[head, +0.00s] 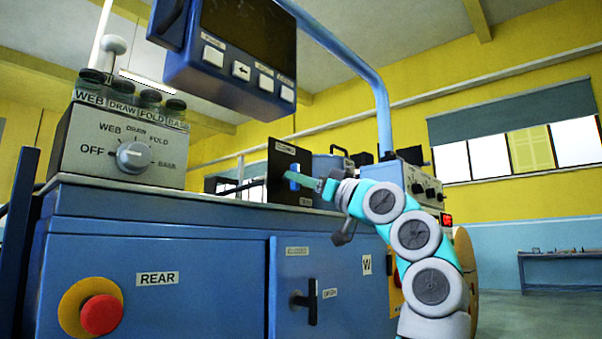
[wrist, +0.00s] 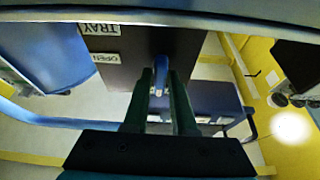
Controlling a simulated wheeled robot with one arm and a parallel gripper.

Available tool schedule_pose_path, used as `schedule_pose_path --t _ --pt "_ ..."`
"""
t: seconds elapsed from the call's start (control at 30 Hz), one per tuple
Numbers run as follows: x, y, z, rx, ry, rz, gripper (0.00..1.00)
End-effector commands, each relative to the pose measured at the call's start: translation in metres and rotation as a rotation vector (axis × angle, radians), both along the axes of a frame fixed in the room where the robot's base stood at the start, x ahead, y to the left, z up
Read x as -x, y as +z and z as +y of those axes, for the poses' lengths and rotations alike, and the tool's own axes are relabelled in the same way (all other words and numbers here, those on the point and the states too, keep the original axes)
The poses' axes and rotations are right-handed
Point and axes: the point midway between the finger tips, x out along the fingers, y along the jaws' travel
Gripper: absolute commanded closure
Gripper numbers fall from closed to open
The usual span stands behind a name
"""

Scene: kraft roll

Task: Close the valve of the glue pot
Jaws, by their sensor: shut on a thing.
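My gripper (head: 305,181) reaches in from the right in the head view. It is shut on a small blue handle (head: 294,181) in front of a dark upright panel (head: 281,170). In the wrist view the blue handle (wrist: 161,68) stands between my fingertips (wrist: 161,85). The panel (wrist: 130,45) there bears upside-down labels reading TRAY and OPEN. A blue vessel (head: 328,165) stands just behind the panel. I cannot tell for sure which of these is the glue pot or its valve.
A black lever (head: 312,302) is on the blue cabinet front, with small labels beside it. A red stop button (head: 100,314) sits at lower left. A selector box (head: 120,145) and hanging control panel (head: 235,60) are above. Open floor (head: 540,312) lies at right.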

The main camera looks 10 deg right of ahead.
Motion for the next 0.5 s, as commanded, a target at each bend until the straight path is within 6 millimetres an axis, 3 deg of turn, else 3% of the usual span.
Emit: schedule_pose_path --t 0.5 --pt "-0.0010 -0.0015 0.0014 0.039 0.003 -0.024 1.00"
